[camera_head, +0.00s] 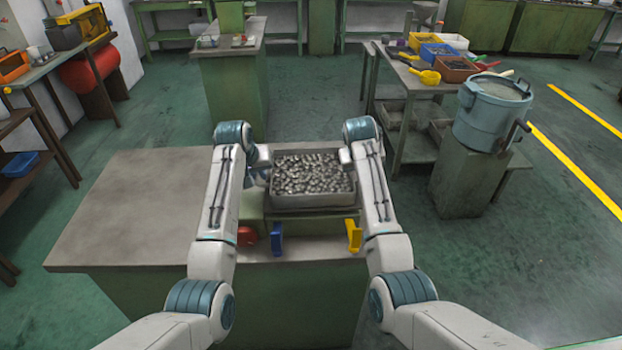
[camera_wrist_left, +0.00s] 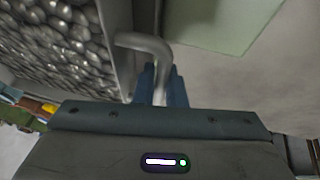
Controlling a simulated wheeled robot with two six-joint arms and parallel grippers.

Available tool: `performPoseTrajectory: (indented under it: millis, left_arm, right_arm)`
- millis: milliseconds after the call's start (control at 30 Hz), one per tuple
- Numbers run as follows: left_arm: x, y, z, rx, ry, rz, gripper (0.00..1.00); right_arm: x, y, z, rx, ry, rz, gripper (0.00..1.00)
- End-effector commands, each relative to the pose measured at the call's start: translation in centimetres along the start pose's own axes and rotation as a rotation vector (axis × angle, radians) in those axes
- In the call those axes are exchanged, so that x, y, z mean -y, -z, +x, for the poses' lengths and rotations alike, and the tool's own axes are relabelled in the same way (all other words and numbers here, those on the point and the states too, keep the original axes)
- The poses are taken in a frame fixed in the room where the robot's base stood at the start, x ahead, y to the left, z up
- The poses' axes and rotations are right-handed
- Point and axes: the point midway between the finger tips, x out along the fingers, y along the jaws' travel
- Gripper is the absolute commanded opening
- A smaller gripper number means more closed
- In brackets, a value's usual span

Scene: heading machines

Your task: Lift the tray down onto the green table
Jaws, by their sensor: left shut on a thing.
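The grey metal tray (camera_head: 313,201), full of shiny metal pieces, is over a green block (camera_head: 308,222) at the table's right part. I cannot tell whether it rests on the block or hangs just above it. The green table (camera_head: 130,205) has a bare grey top and green sides. My left gripper (camera_head: 263,173) is at the tray's left side. In the left wrist view its blue fingers (camera_wrist_left: 163,86) are shut on the tray's bent handle (camera_wrist_left: 147,46). My right gripper (camera_head: 346,157) is at the tray's right side, mostly hidden by its arm, so its jaws do not show.
A red knob (camera_head: 247,235), a blue lever (camera_head: 276,239) and a yellow lever (camera_head: 354,235) stand in front of the tray. The table's left half is clear. A blue pot (camera_head: 492,112) on a green stand and a bench with bins are to the right.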

Motion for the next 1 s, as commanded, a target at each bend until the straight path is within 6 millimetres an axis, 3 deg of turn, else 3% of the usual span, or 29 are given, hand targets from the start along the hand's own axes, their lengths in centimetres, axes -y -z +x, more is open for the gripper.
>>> performPoseTrajectory:
  millis: [1000]
  left_arm:
    - [-0.18,0.43,-0.86,-0.003,-0.001,0.0,0.0]
  right_arm:
    - [-0.22,0.36,-0.79,-0.001,-0.001,0.0,0.0]
